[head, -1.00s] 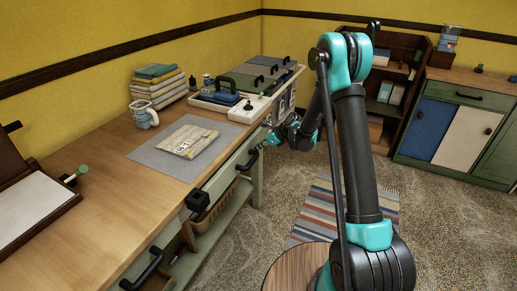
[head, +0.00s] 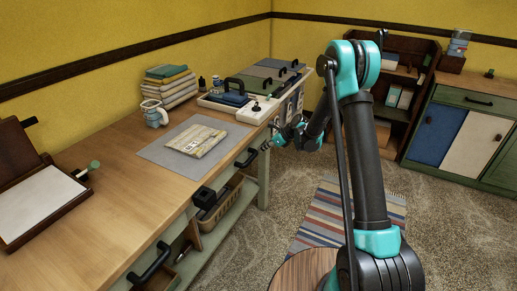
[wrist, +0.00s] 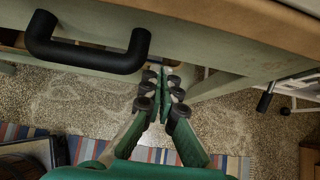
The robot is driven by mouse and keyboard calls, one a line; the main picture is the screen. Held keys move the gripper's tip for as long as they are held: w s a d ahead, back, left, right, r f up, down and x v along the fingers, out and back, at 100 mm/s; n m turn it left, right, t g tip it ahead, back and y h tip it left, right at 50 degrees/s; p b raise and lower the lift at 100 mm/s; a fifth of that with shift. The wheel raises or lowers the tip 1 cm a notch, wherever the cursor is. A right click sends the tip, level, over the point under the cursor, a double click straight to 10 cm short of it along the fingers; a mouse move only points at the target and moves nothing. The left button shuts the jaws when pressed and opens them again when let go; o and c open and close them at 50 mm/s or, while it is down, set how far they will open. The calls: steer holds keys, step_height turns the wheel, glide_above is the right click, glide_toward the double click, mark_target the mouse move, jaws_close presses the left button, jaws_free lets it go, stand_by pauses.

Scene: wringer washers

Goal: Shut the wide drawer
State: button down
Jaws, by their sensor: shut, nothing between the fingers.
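The wide drawer (head: 228,176) is a pale green front under the wooden bench top. It looks flush or nearly flush with the bench; any small gap is not clear. Its black bar handle (head: 246,158) sits near the far end and shows large at upper left in the wrist view (wrist: 88,55). My gripper (wrist: 163,75) is shut and empty. Its fingertips are at the drawer front's lower part, to the right of the handle; I cannot tell if they touch. In the head view my gripper (head: 268,143) is small beside the bench's far end.
A nearer drawer with a black handle (head: 150,262) is at lower left. A basket (head: 220,201) stands on the lower shelf. A mug (head: 154,113), books (head: 172,84) and a paper packet (head: 196,140) are on the bench. A striped rug (head: 330,220) lies on open floor.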

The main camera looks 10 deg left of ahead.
steer(key=s+d+r+n+h, duration=0.2)
steer(key=s+d+r+n, duration=0.3)
steer(key=s+d+r, duration=0.75)
steer(key=s+d+f+n+h, duration=0.1)
steer(key=s+d+n+h, duration=0.2)
steer(key=s+d+n, duration=0.5)
steer(key=s+d+f+n+t+h, duration=0.1)
steer(key=s+d+n, duration=0.8)
steer(key=s, duration=0.9)
steer(key=shift+d+f+h, duration=0.7)
steer(key=shift+d+h, duration=0.15)
steer(key=shift+h, duration=0.35)
